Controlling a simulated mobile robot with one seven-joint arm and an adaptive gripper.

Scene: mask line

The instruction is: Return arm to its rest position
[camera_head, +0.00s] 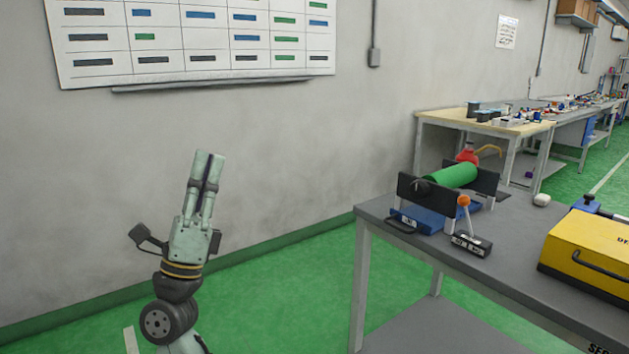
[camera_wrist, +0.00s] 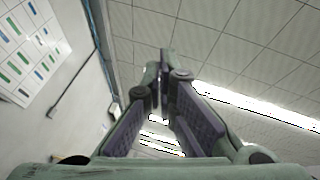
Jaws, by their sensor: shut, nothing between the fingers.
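My gripper (camera_head: 208,158) is raised and points upward in front of the grey wall, left of centre in the head view. Its fingers are together and nothing shows between them. In the wrist view the fingertips of my gripper (camera_wrist: 164,60) meet against the ceiling, with the wall on the left. It is clear of the wall chart and well left of the workbench, touching nothing that I can see.
A grey workbench (camera_head: 385,208) at right bears a green cylinder (camera_head: 453,175) in a holder, a lever with an orange knob (camera_head: 463,201) and a yellow case (camera_head: 592,250). A wall chart (camera_head: 190,75) hangs behind. Green floor (camera_head: 290,290) between arm and bench is clear.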

